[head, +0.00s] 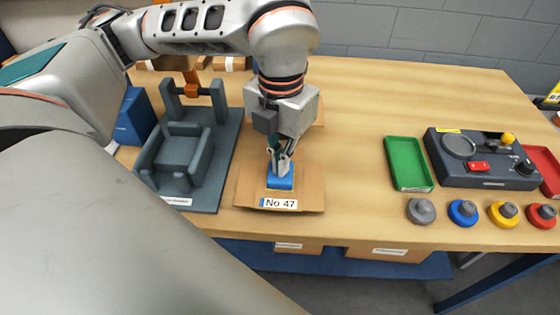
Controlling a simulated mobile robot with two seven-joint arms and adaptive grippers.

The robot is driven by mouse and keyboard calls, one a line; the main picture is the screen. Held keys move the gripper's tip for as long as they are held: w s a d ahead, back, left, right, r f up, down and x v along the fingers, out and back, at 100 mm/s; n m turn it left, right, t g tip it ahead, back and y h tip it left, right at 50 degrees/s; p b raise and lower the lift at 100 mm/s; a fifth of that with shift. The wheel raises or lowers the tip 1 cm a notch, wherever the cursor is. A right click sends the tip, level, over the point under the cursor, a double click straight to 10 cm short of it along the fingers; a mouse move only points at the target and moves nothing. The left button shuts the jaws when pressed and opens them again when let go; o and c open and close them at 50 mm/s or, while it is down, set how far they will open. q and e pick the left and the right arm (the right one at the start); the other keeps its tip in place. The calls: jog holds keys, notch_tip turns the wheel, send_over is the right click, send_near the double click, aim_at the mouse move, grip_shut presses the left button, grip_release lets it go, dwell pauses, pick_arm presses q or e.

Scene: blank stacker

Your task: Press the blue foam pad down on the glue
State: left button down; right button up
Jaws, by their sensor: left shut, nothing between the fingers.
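The blue foam pad (281,184) lies on a cardboard piece (308,186) near the table's front edge, just behind a label reading "No 47". A thin yellowish edge shows around the pad's front; I cannot tell whether this is the glue. My left gripper (281,171) is shut and points down at the pad. Its fingertips are at the pad's top and seem to touch it, with nothing held between them. The fingers hide the pad's back part. My right gripper is not in view.
A dark grey fixture (183,158) stands left of the cardboard, with a blue box (133,118) behind it. To the right are a green tray (408,164), a dark control panel (478,158) and several coloured knobs. The table between cardboard and green tray is clear.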

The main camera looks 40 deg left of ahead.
pick_arm(q)
jog(key=shift+r+p, duration=0.9)
jog(key=shift+r, duration=0.6)
notch_tip(320, 180, up, 5)
jog(key=p, duration=0.2)
jog(key=shift+p, duration=0.4)
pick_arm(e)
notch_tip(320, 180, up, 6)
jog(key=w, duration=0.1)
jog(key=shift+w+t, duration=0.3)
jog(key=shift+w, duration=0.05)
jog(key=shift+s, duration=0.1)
